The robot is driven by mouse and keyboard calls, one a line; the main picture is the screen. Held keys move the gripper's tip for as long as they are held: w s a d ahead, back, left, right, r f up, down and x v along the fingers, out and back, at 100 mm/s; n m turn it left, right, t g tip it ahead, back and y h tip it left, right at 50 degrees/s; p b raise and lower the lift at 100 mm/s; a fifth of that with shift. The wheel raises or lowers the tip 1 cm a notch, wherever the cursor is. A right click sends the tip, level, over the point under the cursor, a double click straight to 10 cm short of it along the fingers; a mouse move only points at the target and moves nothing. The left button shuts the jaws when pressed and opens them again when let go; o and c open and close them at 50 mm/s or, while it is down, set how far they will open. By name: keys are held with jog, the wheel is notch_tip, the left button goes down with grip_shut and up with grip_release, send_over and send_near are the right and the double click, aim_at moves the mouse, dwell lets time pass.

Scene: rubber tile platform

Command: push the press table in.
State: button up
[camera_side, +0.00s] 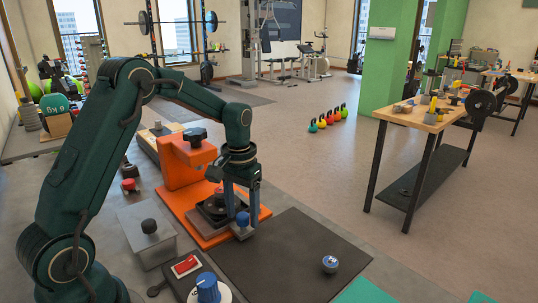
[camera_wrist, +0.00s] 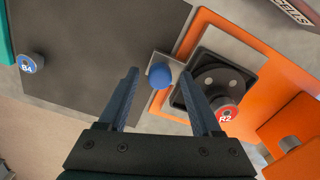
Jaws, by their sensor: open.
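The orange press (camera_side: 183,165) stands on an orange base, with a black knob on top. A red-topped piece marked R2 (camera_wrist: 227,115) sits at the seat, partly behind one finger.
A dark mat (camera_side: 285,255) lies beside the press, with a blue-topped piece marked B4 (camera_side: 330,264) on it.

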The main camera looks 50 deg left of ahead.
grip_shut()
dwell(1.4)
